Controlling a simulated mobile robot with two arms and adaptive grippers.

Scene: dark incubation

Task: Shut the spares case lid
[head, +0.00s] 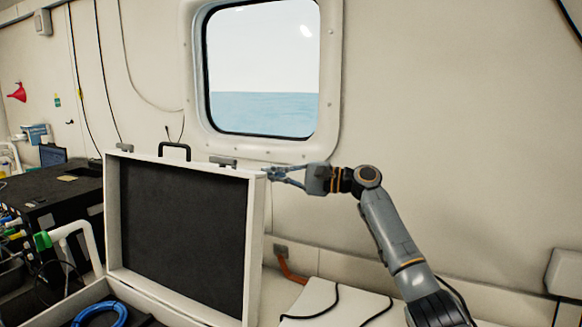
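The spares case lid (256,235) is white with a dark grey lining and stands open, roughly upright. A black handle (174,146) and two latches (223,161) show along its top edge. The case base (60,312) is at the bottom, cut off by the picture edge. My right gripper (270,174) is at the lid's upper right corner, its fingers pointing left. I cannot tell whether the fingertips touch the lid or how far apart they are. My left gripper is not in view.
A blue coil (100,314) lies in the case base. A black box (55,198) and white pipes (85,235) with a green fitting stand left of the lid. A white panel (330,303) with a black cable lies to the right. The wall with a window (262,70) is behind.

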